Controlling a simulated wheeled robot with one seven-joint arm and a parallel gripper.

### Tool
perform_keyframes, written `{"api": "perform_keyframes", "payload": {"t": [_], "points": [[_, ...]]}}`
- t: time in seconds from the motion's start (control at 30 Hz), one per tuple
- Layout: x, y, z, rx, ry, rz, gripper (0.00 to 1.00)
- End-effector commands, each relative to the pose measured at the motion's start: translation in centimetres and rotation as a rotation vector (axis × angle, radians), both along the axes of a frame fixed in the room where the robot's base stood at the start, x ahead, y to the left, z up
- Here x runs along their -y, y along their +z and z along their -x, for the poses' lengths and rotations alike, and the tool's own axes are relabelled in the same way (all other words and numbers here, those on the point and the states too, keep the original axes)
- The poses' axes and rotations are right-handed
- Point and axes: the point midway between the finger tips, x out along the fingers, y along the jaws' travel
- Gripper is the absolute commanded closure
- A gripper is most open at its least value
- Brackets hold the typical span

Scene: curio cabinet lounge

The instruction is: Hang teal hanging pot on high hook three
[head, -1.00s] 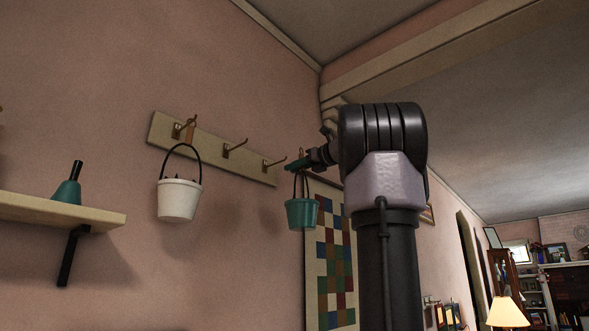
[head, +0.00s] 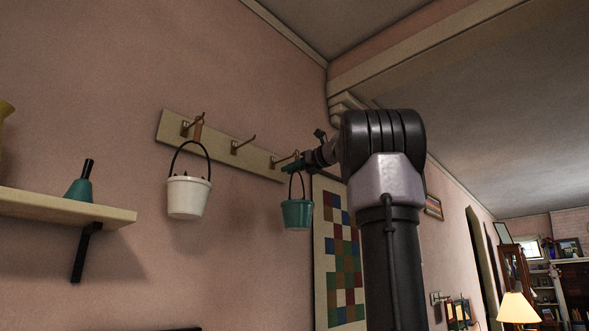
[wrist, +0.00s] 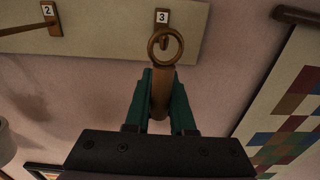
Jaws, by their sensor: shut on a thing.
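The teal hanging pot (head: 297,214) hangs upright by its dark handle below my gripper (head: 290,168). In the wrist view my gripper (wrist: 160,95) has its green fingers shut on the pot's brown hanger tab (wrist: 161,90), with a ring (wrist: 165,46) at its far end. High hook three (head: 284,159) is the rightmost hook on the pale board; its "3" label (wrist: 163,17) shows just beyond the ring. The ring overlaps the hook in the wrist view; I cannot tell whether it is around the hook or in front of it.
A white pot (head: 188,197) hangs at the leftmost hook. The middle hook (head: 243,144), labelled 2, is empty. A shelf (head: 60,207) with a teal bottle-like object (head: 80,185) is at left. A patchwork hanging (head: 340,255) is on the wall right of the teal pot.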

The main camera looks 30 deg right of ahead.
Motion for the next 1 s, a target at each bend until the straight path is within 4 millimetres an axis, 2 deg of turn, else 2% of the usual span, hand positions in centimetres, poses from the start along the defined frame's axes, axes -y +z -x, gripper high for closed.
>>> {"api": "perform_keyframes", "payload": {"t": [0.47,1.0], "points": [[-1.0,0.1,-2.3,0.003,0.001,0.000,1.00],[-1.2,-0.8,-2.9,0.004,0.000,0.000,1.00]]}}
